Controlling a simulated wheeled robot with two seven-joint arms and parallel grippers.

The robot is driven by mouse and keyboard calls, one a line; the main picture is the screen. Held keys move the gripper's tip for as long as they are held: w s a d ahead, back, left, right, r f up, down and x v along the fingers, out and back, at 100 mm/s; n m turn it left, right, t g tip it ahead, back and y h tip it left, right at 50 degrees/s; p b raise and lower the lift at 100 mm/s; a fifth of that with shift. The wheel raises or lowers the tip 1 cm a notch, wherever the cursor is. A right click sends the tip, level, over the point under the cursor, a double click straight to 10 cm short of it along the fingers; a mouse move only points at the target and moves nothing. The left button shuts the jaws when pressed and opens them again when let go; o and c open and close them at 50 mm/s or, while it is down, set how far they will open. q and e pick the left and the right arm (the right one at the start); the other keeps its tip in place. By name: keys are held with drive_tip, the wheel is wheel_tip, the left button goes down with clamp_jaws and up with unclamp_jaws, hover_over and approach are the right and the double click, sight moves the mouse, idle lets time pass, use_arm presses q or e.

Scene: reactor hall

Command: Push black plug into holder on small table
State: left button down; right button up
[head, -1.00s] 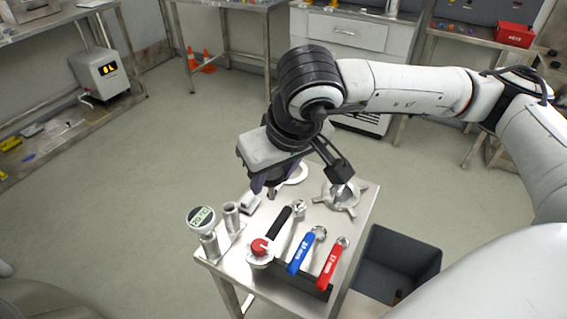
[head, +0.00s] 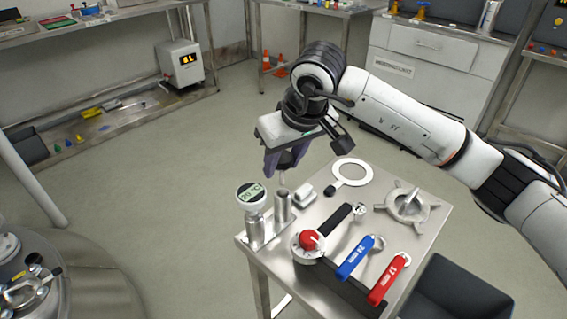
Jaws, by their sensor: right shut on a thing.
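My right gripper (head: 284,165) points down just beyond the back left edge of the small table (head: 313,282), its purple fingers shut on a small dark thing. It looks like the black plug, but the fingers hide most of it. Below it on the small table, a metal holder (head: 268,238) stands at the left edge. My left gripper is out of view.
Black, blue (head: 360,258) and red (head: 389,279) handled valves lie on the table. A dark bin (head: 458,292) stands at right. Floor to the left is clear.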

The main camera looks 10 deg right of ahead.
sight(283, 184)
drive_tip(key=shift+f+b, duration=0.4)
drive_tip(key=shift+f, duration=0.5)
drive_tip(key=shift+f+b, duration=0.85)
drive_tip(key=shift+f, duration=0.6)
drive_tip(key=shift+f+b, duration=0.7)
drive_tip(key=shift+f, duration=0.15)
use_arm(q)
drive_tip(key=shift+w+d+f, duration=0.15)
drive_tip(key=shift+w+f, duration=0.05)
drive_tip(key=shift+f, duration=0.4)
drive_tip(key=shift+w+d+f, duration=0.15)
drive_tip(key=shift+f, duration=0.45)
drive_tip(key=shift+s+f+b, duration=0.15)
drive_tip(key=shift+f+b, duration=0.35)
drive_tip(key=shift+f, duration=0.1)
use_arm(e)
drive_tip(key=shift+f, duration=0.45)
drive_tip(key=o, duration=1.2)
drive_tip(key=shift+o, duration=0.2)
wheel_tip(283, 184, up, 7)
drive_tip(key=p, duration=0.4)
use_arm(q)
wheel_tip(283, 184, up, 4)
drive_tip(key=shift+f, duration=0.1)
